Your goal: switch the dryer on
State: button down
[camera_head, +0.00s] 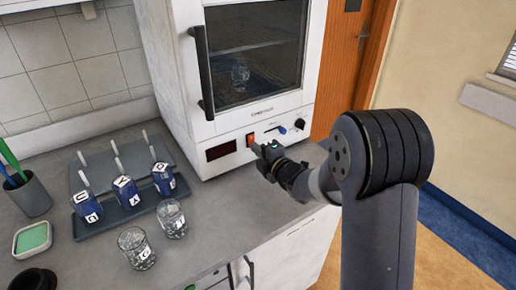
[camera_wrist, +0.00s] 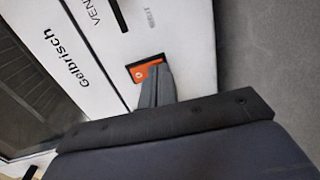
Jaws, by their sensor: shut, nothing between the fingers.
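The dryer (camera_head: 155,60) is a white cabinet on the counter with a dark glass door (camera_head: 255,50) and a black handle. The door looks closed, and a glass stands inside. Its front panel has a dark display (camera_head: 221,150), an orange-red switch (camera_head: 250,139), a blue slider knob and a black knob. My gripper (camera_head: 265,150) is shut and empty, just in front of the panel by the switch. In the wrist view the orange switch (camera_wrist: 146,71) shows at the tip of the shut fingers (camera_wrist: 157,85), which partly cover it. I cannot tell whether they touch.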

jog(key=shift+f+b, duration=0.15)
jog(key=shift+b, duration=0.15)
jog(key=shift+w+a+f+b, duration=0.15)
jog(key=shift+f+b, duration=0.1)
jog(key=shift+b, duration=0.85)
jog(key=shift+r+p, duration=0.3)
jog(key=shift+p, duration=0.15)
jog(key=shift+f, duration=0.1)
